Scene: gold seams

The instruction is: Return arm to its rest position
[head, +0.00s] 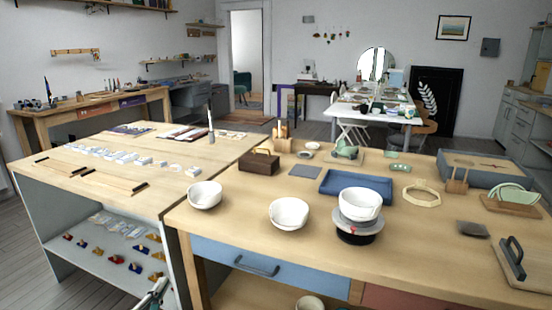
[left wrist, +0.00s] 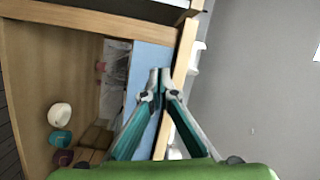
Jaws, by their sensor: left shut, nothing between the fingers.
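My left gripper (head: 153,294) shows at the bottom edge of the head view, low in front of the workbench and left of its drawer. In the left wrist view its two fingers (left wrist: 160,72) meet at the tips, shut with nothing between them. The fingers are in front of the bench's blue drawer front (head: 240,262), which also shows in the left wrist view (left wrist: 148,58). I cannot tell whether they touch it. My right gripper is in neither view.
The wooden workbench (head: 240,219) carries white bowls (head: 289,213), one on a dark round stand (head: 357,234), and a blue tray (head: 340,188). A lower shelf in the left wrist view holds a white bowl (left wrist: 60,115) and a teal one (left wrist: 61,139).

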